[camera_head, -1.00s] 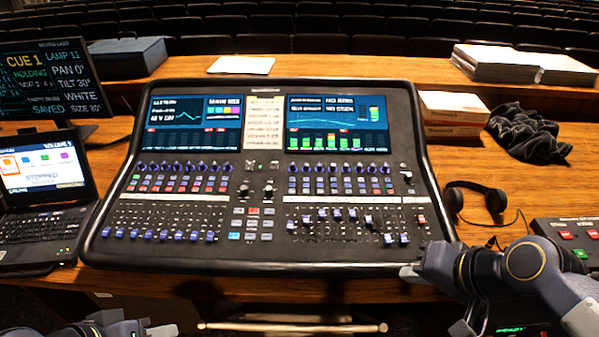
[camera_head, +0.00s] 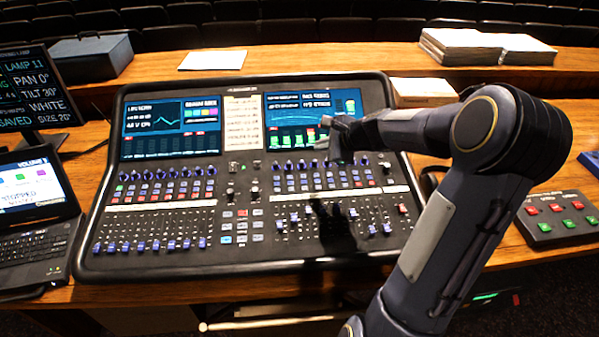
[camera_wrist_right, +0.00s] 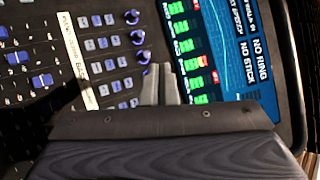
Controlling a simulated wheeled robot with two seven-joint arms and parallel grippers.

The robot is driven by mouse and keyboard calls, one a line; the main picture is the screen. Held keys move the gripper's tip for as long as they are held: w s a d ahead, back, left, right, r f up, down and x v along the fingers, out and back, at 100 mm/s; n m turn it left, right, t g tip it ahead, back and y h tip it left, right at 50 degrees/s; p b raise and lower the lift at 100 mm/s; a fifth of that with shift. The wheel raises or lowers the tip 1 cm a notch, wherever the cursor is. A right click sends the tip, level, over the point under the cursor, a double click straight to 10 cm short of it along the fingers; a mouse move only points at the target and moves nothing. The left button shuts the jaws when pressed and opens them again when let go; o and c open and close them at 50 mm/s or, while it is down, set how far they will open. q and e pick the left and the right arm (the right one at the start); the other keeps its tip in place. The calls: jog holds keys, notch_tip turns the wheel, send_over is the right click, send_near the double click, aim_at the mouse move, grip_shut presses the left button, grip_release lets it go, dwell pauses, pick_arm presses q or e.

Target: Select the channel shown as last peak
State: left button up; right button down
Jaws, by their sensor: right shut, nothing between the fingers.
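The mixing desk (camera_head: 238,262) fills the middle of the head view, with a left screen (camera_head: 170,128) and a right screen (camera_head: 350,103). The right screen shows green level meters, one with a red part at its top (camera_head: 311,134); they also show in the right wrist view, with the red mark (camera_wrist_right: 203,60). I cannot read a last-peak label. My right gripper (camera_head: 324,146) is shut and empty over the right bank, by the lower edge of that screen. In the wrist view its fingertips (camera_wrist_right: 160,80) appear between the blue knobs (camera_wrist_right: 138,37) and the meters. My left gripper is not in view.
A laptop (camera_head: 45,245) and a cue monitor (camera_head: 35,90) stand at the left. A button box (camera_head: 560,215) is at the right. Paper stacks (camera_head: 480,45) lie at the back. My right arm covers part of the desk's right side.

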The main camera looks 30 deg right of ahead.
dwell(0.3)
jog(key=b, duration=0.6)
send_over(316, 175)
jog(key=s, duration=0.2)
notch_tip(316, 175, down, 8)
jog(key=shift+w+d+r, duration=0.1)
jog(key=shift+r, duration=0.15)
jog(key=shift+w+f+b, duration=0.1)
jog(key=shift+f+b, duration=0.55)
jog(key=shift+b, duration=0.1)
dwell(0.6)
jog(key=shift+f+b, duration=0.4)
jog(key=shift+f+b, duration=0.35)
dwell(0.5)
jog(key=shift+r, duration=0.1)
jog(key=shift+r+p, duration=0.6)
jog(key=shift+r, duration=0.05)
jog(key=shift+r, duration=0.1)
